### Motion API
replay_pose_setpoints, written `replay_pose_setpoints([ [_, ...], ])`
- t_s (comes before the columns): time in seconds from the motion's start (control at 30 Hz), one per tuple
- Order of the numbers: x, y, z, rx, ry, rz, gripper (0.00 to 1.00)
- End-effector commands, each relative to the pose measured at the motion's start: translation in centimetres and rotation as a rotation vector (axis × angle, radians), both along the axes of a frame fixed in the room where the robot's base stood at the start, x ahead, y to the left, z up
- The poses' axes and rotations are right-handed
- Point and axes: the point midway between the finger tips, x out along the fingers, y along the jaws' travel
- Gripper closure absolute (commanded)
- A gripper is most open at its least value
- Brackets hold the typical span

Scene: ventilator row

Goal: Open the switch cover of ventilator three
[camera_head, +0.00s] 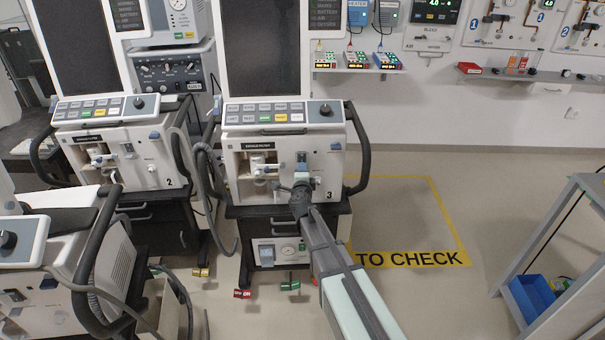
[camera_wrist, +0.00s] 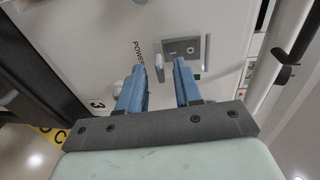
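Ventilator three (camera_head: 283,138) stands in the middle of the head view, its number 3 low on the right of its front. In the wrist view, a grey switch plate (camera_wrist: 180,47) sits beside the word POWER, with a pale upright flap or bar (camera_wrist: 207,52) along its right edge. I cannot tell for sure whether this bar is the switch cover. My gripper (camera_wrist: 159,66) has its two blue fingers apart, just short of the plate in the picture. A small white knob-like part shows between the fingertips; contact cannot be told. In the head view my arm hides part of the front.
Ventilator two (camera_head: 120,155) stands to the left, with another unit (camera_head: 70,260) nearer. Dark side handles (camera_head: 361,150) and grey hoses (camera_head: 205,165) flank the machines. A metal rack (camera_head: 560,230) stands at the right. The yellow-marked floor area (camera_head: 400,215) is clear.

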Motion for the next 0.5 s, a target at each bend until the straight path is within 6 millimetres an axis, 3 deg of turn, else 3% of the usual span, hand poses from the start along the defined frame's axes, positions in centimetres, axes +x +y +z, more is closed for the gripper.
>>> replay_pose_setpoints([
  [0.27,-0.4,0.0,0.1,0.0,0.0,0.001,0.66],
  [0.5,-2.7,0.0,0.4,0.0,0.0,0.001,0.66],
])
